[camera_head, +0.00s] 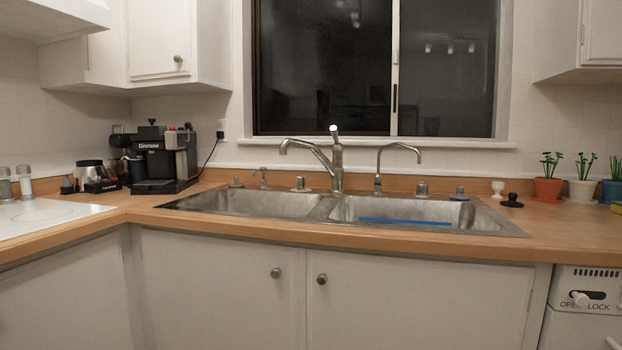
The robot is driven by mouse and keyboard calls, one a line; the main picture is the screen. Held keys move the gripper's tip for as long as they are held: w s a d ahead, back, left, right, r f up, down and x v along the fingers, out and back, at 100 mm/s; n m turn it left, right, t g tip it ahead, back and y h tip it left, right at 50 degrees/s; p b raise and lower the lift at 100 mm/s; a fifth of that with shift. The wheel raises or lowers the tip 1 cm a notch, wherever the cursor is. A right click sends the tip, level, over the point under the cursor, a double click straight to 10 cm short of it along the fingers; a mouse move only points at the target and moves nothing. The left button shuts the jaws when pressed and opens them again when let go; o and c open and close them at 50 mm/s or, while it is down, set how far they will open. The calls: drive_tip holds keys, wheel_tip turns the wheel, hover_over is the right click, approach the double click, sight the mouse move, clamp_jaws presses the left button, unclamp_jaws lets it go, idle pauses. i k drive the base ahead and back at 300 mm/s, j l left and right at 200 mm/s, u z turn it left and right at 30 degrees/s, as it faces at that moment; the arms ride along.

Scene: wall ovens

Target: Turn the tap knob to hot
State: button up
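The main tap (337,165) stands upright at the back middle of the double sink, its spout (300,145) bent over to the left above the left basin. A knob with a pale round end (333,129) sticks up from the top of the tap. A second, thinner curved spout (396,150) stands to its right. Low metal fittings flank the taps, one on the left (300,184) and one on the right (422,188). No water is seen flowing. My gripper is not in view.
The steel sink (265,203) is set in a wooden counter (165,228). A blue strip (405,222) lies in the right basin. A coffee machine (160,160) stands left, potted plants (547,188) right. White cabinets (215,290) are below, and a window (325,65) is behind.

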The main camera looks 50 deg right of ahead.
sight(301, 181)
drive_tip(key=i+l, duration=0.1)
drive_tip(key=l, duration=0.35)
drive_tip(key=i+l, duration=0.1)
drive_tip(key=l, duration=0.3)
drive_tip(key=i+l, duration=0.1)
drive_tip(key=l, duration=0.35)
